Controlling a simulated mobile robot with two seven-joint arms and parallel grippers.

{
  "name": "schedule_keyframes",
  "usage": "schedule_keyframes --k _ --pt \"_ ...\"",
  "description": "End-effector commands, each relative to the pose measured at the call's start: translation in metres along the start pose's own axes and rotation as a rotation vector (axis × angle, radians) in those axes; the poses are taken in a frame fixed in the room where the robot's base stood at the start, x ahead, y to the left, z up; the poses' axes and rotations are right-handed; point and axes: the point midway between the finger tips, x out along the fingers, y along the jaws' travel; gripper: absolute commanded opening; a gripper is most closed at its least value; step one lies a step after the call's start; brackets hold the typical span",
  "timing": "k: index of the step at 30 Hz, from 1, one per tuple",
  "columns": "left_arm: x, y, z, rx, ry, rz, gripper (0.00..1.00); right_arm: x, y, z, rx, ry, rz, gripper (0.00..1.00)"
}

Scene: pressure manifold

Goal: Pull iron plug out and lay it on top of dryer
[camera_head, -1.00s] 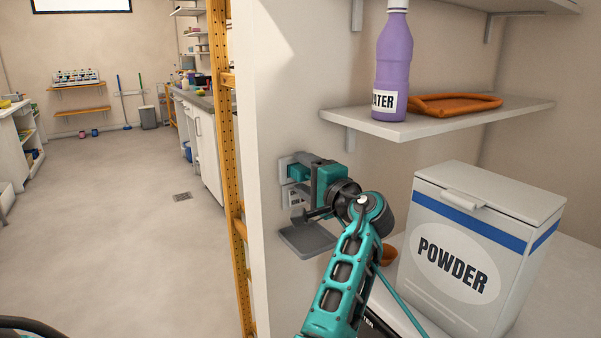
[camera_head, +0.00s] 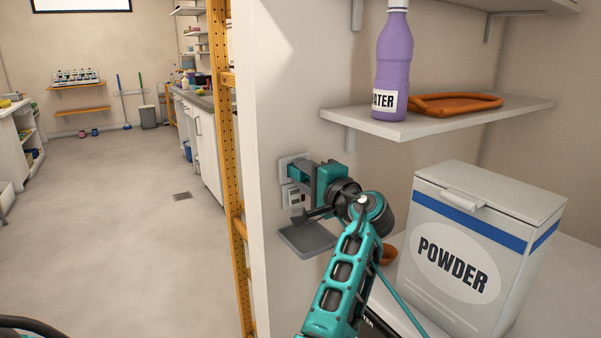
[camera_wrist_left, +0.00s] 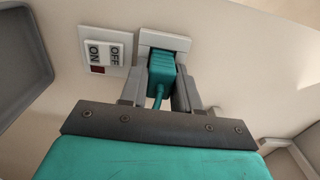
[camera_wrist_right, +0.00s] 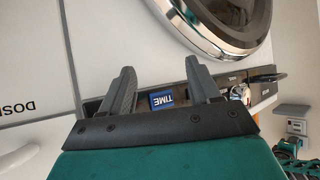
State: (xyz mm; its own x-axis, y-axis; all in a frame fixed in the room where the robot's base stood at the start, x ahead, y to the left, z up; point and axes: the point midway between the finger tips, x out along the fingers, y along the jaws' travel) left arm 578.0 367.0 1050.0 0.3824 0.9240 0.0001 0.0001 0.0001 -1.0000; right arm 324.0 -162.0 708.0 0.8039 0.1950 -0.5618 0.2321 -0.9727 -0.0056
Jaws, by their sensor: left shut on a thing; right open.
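The iron plug (camera_wrist_left: 161,72) is a teal block with a teal cord running down from it in the left wrist view. It is at the white wall socket (camera_wrist_left: 163,42); I cannot tell whether its pins are in. My left gripper (camera_head: 303,177) is shut on the plug, one finger on each side. In the head view the plug (camera_head: 296,171) shows as a small teal patch by the socket plate. My right gripper (camera_wrist_right: 160,66) is open and empty in front of a white appliance front with a round chrome-rimmed door (camera_wrist_right: 215,25); I cannot tell whether this is the dryer.
An ON/OFF switch (camera_wrist_left: 104,51) sits beside the socket. A small grey wall tray (camera_head: 307,239) is below it. Above right is a shelf (camera_head: 450,118) with a purple bottle (camera_head: 392,65) and orange item. A POWDER box (camera_head: 480,245) stands right. Open floor lies left.

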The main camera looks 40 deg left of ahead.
Motion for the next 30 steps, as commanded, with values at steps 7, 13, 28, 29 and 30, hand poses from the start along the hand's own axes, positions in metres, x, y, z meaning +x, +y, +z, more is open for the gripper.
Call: schedule_keyframes --k 7,13,28,29,30 --pt "-0.012 0.0 -0.001 0.001 0.002 0.001 0.0 -0.001 0.0 -0.002 0.0 0.0 0.0 0.62" --pt "-0.019 0.0 0.0 0.0 0.0 0.001 0.0 -0.001 0.0 -0.002 0.0 0.0 0.0 0.62" --pt "-0.039 0.0 0.0 0.0 0.0 0.001 0.0 -0.003 0.0 -0.004 0.0 0.0 0.0 0.62" --pt "-0.04 0.0 0.0 0.0 0.0 0.001 0.0 -0.003 0.0 -0.004 0.0 0.0 0.0 0.62" --pt "-0.042 0.0 0.0 0.0 0.0 0.0 0.0 -0.003 0.0 -0.004 0.0 0.0 0.0 0.62"
